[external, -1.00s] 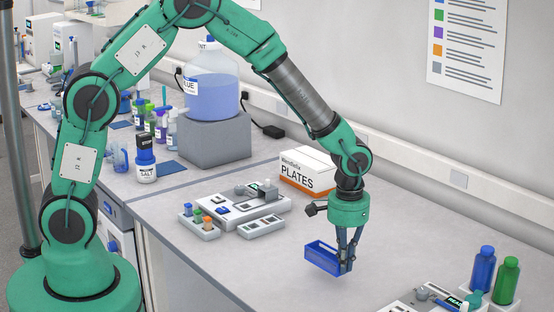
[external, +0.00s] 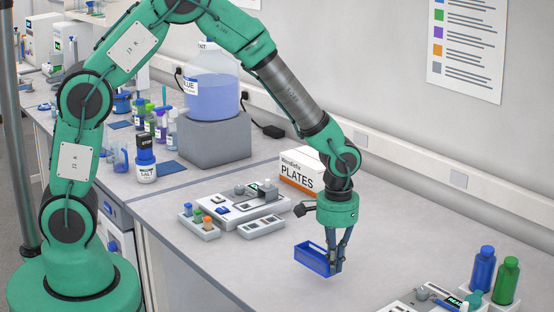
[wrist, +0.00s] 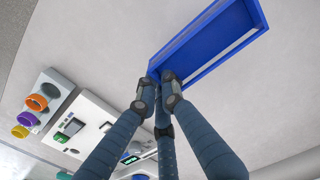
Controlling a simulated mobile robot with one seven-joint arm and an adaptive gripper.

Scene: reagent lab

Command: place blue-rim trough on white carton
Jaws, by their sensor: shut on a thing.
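The blue-rim trough (external: 313,259) is a small blue rectangular tray, held above the bench near the middle of the external view. My gripper (external: 336,266) is shut on its right end. In the wrist view the trough (wrist: 208,42) extends up and right from the fingertips (wrist: 161,80). The white carton (external: 304,172), marked PLATES with an orange band, stands on the bench behind my gripper, up and left of it. My wrist hides part of its right side. The carton cannot be made out in the wrist view.
A grey device (external: 232,206) and a rack with coloured caps (external: 199,227) stand left of the trough. Blue (external: 481,268) and green (external: 506,281) bottles and another device (external: 428,299) stand at front right. The bench between is clear.

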